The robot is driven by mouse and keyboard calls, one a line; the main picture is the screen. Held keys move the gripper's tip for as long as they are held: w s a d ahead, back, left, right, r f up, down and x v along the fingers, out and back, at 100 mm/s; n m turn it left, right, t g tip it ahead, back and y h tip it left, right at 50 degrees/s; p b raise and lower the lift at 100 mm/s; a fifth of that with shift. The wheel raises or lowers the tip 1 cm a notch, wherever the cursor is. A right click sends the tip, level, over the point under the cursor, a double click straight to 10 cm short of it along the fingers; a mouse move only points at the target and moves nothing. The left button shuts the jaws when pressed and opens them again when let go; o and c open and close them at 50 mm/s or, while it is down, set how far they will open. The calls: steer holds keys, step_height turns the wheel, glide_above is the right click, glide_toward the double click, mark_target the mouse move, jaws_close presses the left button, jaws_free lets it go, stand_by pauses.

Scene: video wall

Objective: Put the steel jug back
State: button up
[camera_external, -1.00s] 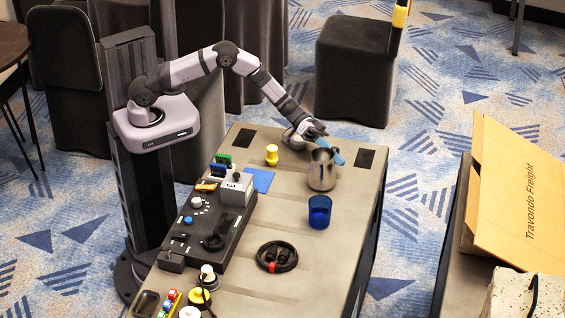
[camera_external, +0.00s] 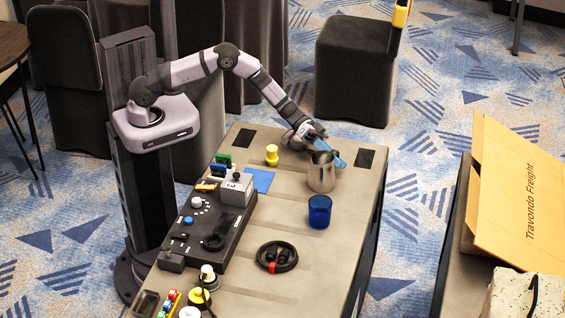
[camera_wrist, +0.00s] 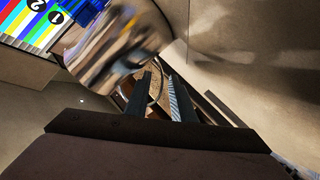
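The steel jug (camera_external: 321,178) stands upright near the far end of the table, and its shiny wall fills the upper middle of the wrist view (camera_wrist: 125,42). My gripper (camera_external: 335,158) is at the jug's rim on the far right side, pointing down. In the wrist view its two dark fingers (camera_wrist: 164,92) are apart, close beside the jug. A thin curved edge shows between them, perhaps the jug's handle; I cannot tell whether the fingers touch it.
A blue cup (camera_external: 320,212) stands just in front of the jug. A yellow knob-shaped object (camera_external: 272,155), a blue square (camera_external: 260,180) and a control panel (camera_external: 212,232) lie to the left. Dark rectangles (camera_external: 365,158) mark the tabletop.

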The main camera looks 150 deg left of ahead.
steer(key=b+v, duration=0.1)
steer(key=v, duration=1.1)
steer(key=shift+r, duration=0.1)
